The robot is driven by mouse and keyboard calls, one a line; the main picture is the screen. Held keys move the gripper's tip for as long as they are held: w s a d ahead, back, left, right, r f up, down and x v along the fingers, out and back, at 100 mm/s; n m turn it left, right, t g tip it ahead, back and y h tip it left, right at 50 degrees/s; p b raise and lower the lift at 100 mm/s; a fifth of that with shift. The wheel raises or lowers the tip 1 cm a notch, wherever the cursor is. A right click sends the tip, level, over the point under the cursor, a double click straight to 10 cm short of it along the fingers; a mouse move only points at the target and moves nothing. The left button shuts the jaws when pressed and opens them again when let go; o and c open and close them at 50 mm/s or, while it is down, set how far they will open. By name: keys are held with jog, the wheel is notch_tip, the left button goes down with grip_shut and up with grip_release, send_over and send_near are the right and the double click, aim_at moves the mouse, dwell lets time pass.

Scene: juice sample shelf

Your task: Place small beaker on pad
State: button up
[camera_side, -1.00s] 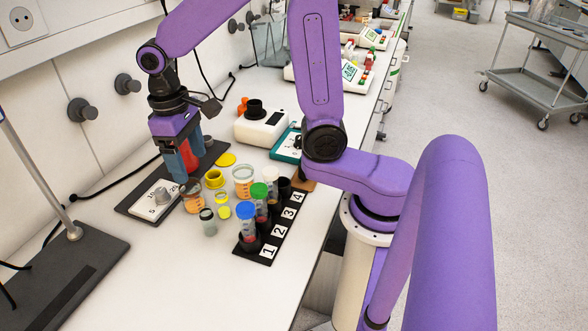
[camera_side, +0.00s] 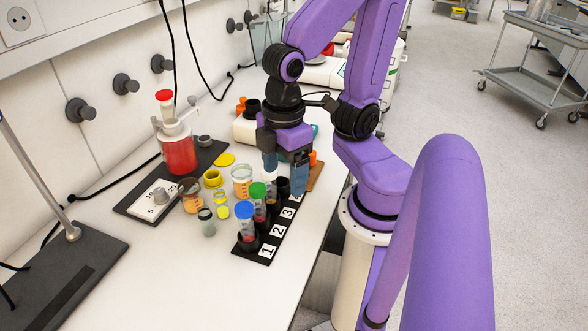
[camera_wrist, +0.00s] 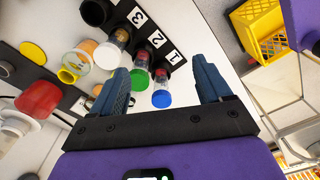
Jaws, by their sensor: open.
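Two glass beakers with orange contents stand on the bench in the side view: one (camera_side: 242,182) beside the tube rack, and one (camera_side: 192,196) further left by a white numbered plate. I cannot tell for certain which is the small beaker. My gripper (camera_side: 284,178) is open and empty, pointing down over the rack's far end. Its two blue fingers (camera_wrist: 163,85) show apart in the wrist view, with capped tubes between and beyond them.
A black rack (camera_side: 258,250) holds tubes with blue, green and white caps. A red-filled bottle (camera_side: 179,152) stands on a dark tray.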

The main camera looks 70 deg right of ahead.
jog(key=shift+s+d, duration=0.2)
jog(key=shift+s, duration=0.35)
jog(key=shift+s+d+n, duration=0.1)
jog(key=shift+s+n, duration=0.25)
jog(key=shift+n, duration=0.05)
jog(key=shift+c, duration=1.2)
jog(key=shift+w, duration=0.1)
